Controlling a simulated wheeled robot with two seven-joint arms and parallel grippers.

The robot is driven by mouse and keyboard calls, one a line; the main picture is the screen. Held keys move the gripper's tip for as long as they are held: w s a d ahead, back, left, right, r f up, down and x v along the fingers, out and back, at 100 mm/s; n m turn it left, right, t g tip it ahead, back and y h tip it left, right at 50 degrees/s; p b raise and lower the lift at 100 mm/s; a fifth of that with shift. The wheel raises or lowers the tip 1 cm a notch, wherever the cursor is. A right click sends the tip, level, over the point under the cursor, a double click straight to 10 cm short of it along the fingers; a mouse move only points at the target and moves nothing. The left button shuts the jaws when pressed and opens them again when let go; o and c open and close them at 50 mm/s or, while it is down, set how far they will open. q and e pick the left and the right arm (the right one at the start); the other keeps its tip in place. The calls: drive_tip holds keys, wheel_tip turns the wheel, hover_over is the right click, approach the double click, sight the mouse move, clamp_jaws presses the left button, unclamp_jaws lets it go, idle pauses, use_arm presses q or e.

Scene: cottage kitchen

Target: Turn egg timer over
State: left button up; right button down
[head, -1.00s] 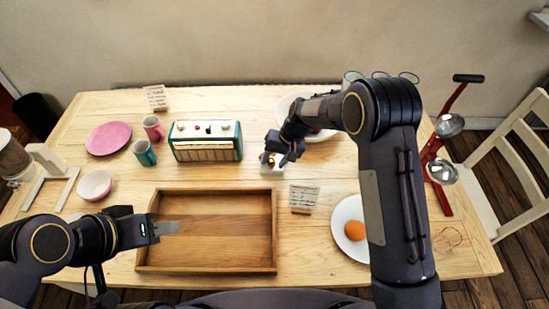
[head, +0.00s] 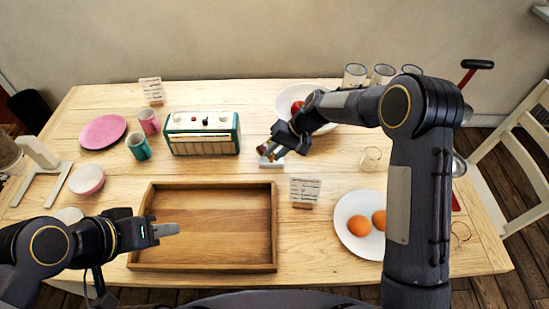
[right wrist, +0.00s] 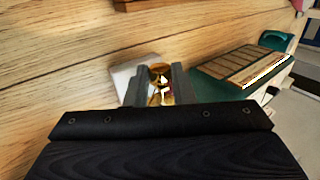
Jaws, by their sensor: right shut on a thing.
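The egg timer (right wrist: 160,85) is a small amber-and-clear glass with sand inside, seen between the fingers in the right wrist view. My right gripper (head: 268,151) is shut on it, just above or at a small white base (head: 271,163) on the table; it also shows in the right wrist view (right wrist: 158,88). The timer looks tilted in the head view, and the fingers hide part of it. Whether it touches the base I cannot tell. My left gripper (head: 166,230) is over the left part of the wooden tray (head: 205,267), away from the timer; its finger gap is unclear.
A green radio (head: 203,147) stands left of the timer. The tray is empty.

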drive_tip(key=y+b, duration=0.1)
drive_tip(key=b, duration=0.1)
drive_tip(key=y+b, duration=0.1)
drive_tip(key=b, duration=0.2)
drive_tip(key=f+y+b, duration=0.1)
drive_tip(key=y+b, duration=0.1)
drive_tip(key=b, duration=0.1)
drive_tip(key=shift+d, duration=0.35)
drive_tip(key=shift+r+y+b, duration=0.1)
drive_tip(key=shift+y+b, duration=0.4)
drive_tip(key=shift+b, duration=0.15)
drive_tip(key=c, duration=1.2)
unclamp_jaws()
drive_tip(key=shift+c, duration=0.2)
drive_tip(key=shift+r, duration=0.1)
drive_tip(key=v, duration=0.7)
drive_tip(key=shift+d, duration=0.4)
drive_tip(key=shift+r, duration=0.15)
